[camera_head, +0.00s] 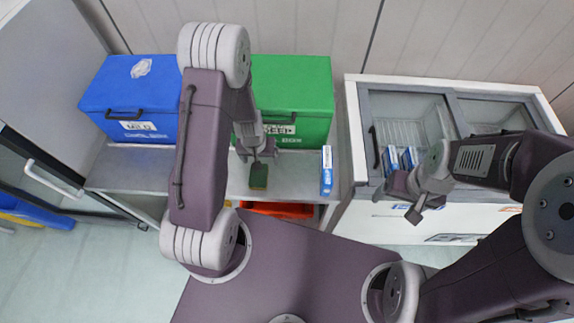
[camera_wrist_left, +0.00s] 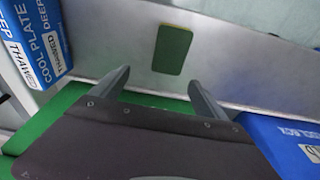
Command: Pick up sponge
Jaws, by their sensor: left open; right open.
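The sponge (camera_head: 259,176), dark green with a thin yellowish edge, lies flat on the grey shelf (camera_head: 225,178) in front of the green box. In the left wrist view the sponge (camera_wrist_left: 172,50) is fully visible, beyond the fingertips and roughly between their lines. My left gripper (camera_head: 258,157) is open and empty just behind the sponge, apart from it; its two fingers (camera_wrist_left: 158,80) show spread in the wrist view. My right gripper (camera_head: 403,200) is open at the front edge of the white freezer, far right of the sponge.
A green box (camera_head: 310,95) and a blue box (camera_head: 125,92) stand at the back of the shelf. A blue-and-white carton (camera_head: 326,170) stands upright right of the sponge. An orange tote (camera_head: 290,210) is below the shelf edge. The freezer (camera_head: 354,130) holds blue cartons (camera_head: 408,158).

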